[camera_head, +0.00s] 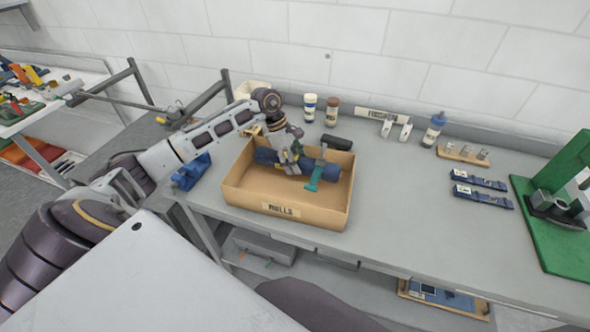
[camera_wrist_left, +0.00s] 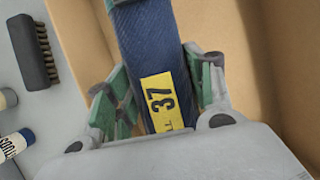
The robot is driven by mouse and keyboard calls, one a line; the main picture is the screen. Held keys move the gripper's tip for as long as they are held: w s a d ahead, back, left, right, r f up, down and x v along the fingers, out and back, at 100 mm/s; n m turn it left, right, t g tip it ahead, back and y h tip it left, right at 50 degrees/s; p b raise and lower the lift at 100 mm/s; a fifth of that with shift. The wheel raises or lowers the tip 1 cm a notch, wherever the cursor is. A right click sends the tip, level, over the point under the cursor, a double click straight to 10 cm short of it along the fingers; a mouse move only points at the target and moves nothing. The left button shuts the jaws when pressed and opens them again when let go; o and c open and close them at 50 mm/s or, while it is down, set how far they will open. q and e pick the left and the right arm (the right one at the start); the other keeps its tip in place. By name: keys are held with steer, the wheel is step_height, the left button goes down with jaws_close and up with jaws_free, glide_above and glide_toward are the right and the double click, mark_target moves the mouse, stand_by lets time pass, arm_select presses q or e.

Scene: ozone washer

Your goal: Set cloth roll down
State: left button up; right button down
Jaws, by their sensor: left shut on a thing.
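The cloth roll (camera_head: 329,172) is dark blue and lies roughly level inside the cardboard box (camera_head: 285,221), towards its back wall. A teal piece (camera_head: 316,177) shows around its right part. In the left wrist view the roll (camera_wrist_left: 148,45) has a yellow label with "37" on it. My left gripper (camera_head: 289,168) reaches down into the box from above and is shut on the roll, with a green finger on each side of it. It hides the roll's middle. I cannot tell whether the roll touches the box floor. My right gripper is not in view.
A dark brush (camera_head: 337,142) lies behind the box, with two small bottles (camera_head: 321,110) further back. A blue object (camera_head: 191,172) sits left of the box. Blue tools (camera_head: 480,180) and a green stand (camera_head: 560,200) are at right. The bench between is mostly clear.

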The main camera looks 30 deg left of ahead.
arm_select(q)
steer(key=shift+f, duration=0.3)
steer(key=shift+f, duration=0.15)
steer(key=shift+f+p, duration=0.4)
steer(key=shift+f, duration=1.35)
steer(key=shift+f, duration=0.15)
steer(key=o, duration=1.4)
